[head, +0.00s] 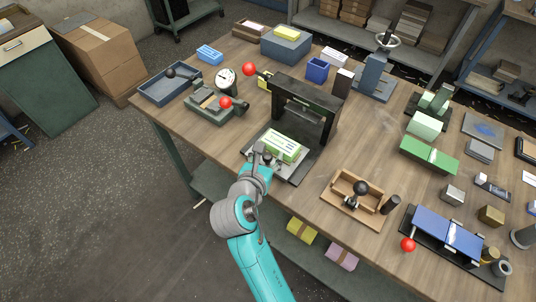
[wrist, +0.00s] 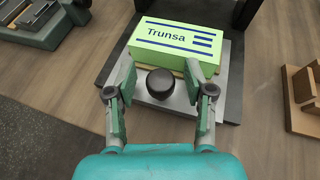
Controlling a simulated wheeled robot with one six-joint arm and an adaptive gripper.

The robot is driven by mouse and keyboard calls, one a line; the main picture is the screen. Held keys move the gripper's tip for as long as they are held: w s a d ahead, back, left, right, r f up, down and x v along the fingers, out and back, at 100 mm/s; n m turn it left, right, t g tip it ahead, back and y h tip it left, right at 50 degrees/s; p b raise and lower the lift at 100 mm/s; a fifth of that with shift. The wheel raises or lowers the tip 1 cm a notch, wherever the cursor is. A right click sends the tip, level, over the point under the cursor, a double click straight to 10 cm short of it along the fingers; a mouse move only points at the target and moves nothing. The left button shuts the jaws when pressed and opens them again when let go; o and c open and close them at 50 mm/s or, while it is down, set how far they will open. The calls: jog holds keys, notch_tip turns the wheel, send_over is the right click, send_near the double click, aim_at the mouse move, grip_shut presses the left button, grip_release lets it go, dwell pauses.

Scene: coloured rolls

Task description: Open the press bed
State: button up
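A dark press (head: 305,108) stands near the front edge of the workbench. Its grey bed plate (wrist: 221,75) lies on a black base (wrist: 234,95) and carries a green and white box (wrist: 176,44) marked "Trunsa"; the box also shows in the head view (head: 283,146). A round black knob (wrist: 160,84) sits at the near end of the bed. My gripper (wrist: 161,98) is open, with one finger on each side of the knob and visible gaps between. In the head view my gripper (head: 262,157) is at the bed's near end, hiding the knob.
A wooden tray with a black-knobbed tool (head: 355,194) is right of the press. A red ball (head: 249,69) stands beside the press's upper left. The floor in front of the bench is clear.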

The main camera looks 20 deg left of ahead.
jog(key=v, duration=1.2)
dwell(0.5)
